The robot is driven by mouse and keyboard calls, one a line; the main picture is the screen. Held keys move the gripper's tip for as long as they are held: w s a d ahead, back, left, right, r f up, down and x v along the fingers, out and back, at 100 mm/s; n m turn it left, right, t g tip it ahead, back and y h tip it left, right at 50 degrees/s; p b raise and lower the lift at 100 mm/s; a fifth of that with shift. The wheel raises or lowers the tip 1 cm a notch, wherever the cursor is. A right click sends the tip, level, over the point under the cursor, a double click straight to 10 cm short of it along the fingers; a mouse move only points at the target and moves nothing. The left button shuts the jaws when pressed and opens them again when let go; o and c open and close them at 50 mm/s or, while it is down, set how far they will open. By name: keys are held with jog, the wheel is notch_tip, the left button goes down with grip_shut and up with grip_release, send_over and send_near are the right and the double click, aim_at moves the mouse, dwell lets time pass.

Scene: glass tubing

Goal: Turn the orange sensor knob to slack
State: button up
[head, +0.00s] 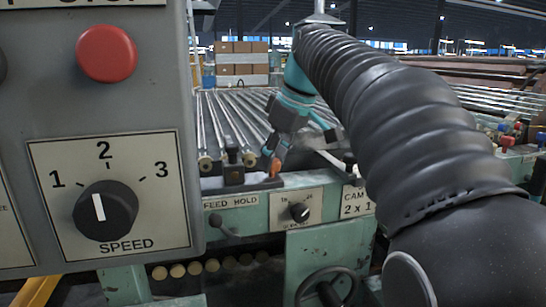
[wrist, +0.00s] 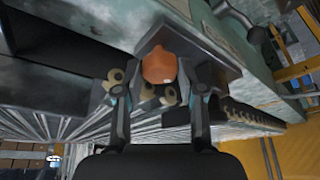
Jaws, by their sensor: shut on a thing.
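The orange sensor knob (wrist: 158,66) shows in the wrist view on a dark mount, between my two fingertips. In the head view only a small orange part (head: 275,168) shows below my gripper (head: 277,152). My gripper (wrist: 159,82) is shut on the knob, with one finger on each side of it. No slack mark or pointer on the knob can be made out.
A grey panel with a red button (head: 107,53) and a black speed knob (head: 105,210) stands close on the left. A small black knob (head: 299,212) and a handwheel (head: 327,289) are below the sensor. Glass tubes (head: 222,118) lie behind.

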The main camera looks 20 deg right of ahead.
jog(key=n+g, duration=0.1)
jog(key=n, duration=0.1)
jog(key=n+y, duration=0.1)
jog(key=n, duration=0.2)
jog(key=shift+w+f+n+g, duration=0.1)
jog(key=shift+w+n+g, duration=0.05)
jog(key=shift+n+g, duration=0.2)
jog(key=n+g, duration=0.1)
jog(key=n, duration=0.1)
jog(key=n+g, duration=0.1)
jog(key=n, duration=0.2)
jog(key=shift+y, duration=0.3)
jog(key=shift+n, duration=0.25)
jog(key=o, duration=1.1)
